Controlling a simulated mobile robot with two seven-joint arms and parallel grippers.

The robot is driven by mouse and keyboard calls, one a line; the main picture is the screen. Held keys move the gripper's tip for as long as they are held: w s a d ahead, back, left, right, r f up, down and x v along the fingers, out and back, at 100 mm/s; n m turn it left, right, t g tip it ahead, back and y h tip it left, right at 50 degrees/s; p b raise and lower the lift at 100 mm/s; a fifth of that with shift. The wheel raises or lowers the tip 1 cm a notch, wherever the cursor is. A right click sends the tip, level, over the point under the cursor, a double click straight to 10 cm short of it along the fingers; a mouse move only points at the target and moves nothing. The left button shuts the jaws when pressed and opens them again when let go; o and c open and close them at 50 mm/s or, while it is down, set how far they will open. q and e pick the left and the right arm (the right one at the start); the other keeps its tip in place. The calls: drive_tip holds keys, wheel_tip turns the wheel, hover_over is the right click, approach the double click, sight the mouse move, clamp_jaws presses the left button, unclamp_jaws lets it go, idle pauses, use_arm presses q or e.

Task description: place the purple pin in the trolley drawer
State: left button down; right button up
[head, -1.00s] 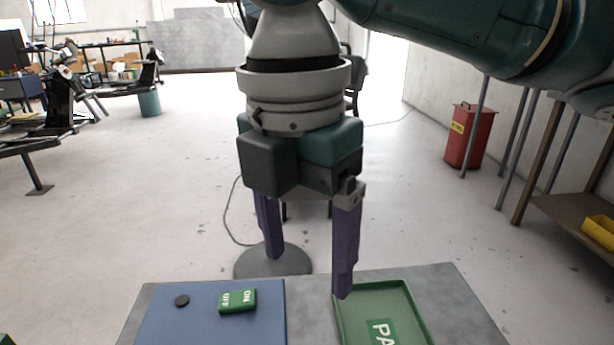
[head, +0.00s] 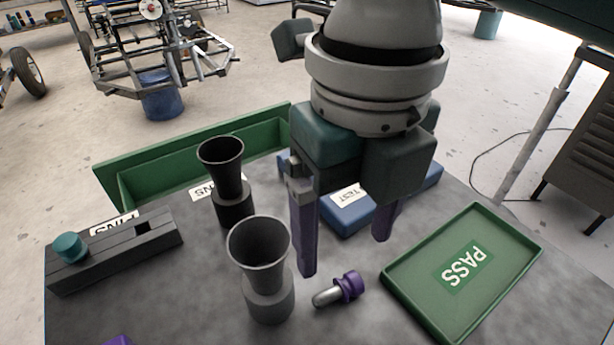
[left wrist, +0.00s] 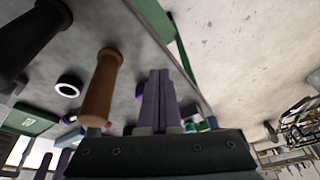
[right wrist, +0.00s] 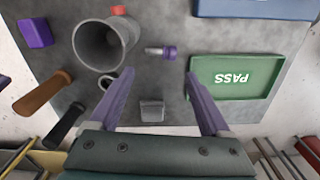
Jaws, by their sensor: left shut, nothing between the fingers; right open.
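The purple pin (head: 340,290), with a purple head and pale shaft, lies on its side on the grey worktop, left of the green PASS tray. It also shows in the right wrist view (right wrist: 160,51), just beyond and between the fingertips. My right gripper (head: 345,253) is open and empty, its purple fingers pointing down near the pin. I cannot tell its height above the worktop. My left gripper (left wrist: 160,75) shows in the left wrist view, shut and empty. A dark slatted cabinet (head: 585,150) stands at the right; I cannot tell whether it is the trolley, and no drawer shows clearly.
Two dark flared cups (head: 258,243) stand left of the pin. A slotted dark block (head: 120,250) with a teal knob is at the left. A green bin (head: 150,165) is at the back left. The PASS tray (head: 385,290) looks empty. Brown (left wrist: 100,88) and black handles show in the left wrist view.

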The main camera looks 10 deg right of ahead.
sight(337, 289)
use_arm(q)
drive_tip(key=shift+w+f, duration=0.1)
drive_tip(key=shift+f, duration=0.2)
use_arm(e)
wheel_tip(337, 289, down, 3)
drive_tip(key=shift+r, duration=0.1)
use_arm(q)
drive_tip(key=shift+f+b, duration=0.65)
drive_tip(key=shift+b, duration=0.15)
use_arm(e)
drive_tip(key=f, duration=0.5)
drive_tip(key=shift+w+f, duration=0.2)
drive_tip(key=shift+f, duration=0.1)
use_arm(q)
drive_tip(key=shift+d, duration=0.1)
use_arm(e)
drive_tip(key=shift+c, duration=0.2)
drive_tip(key=c, duration=1.1)
drive_tip(key=shift+r, duration=0.15)
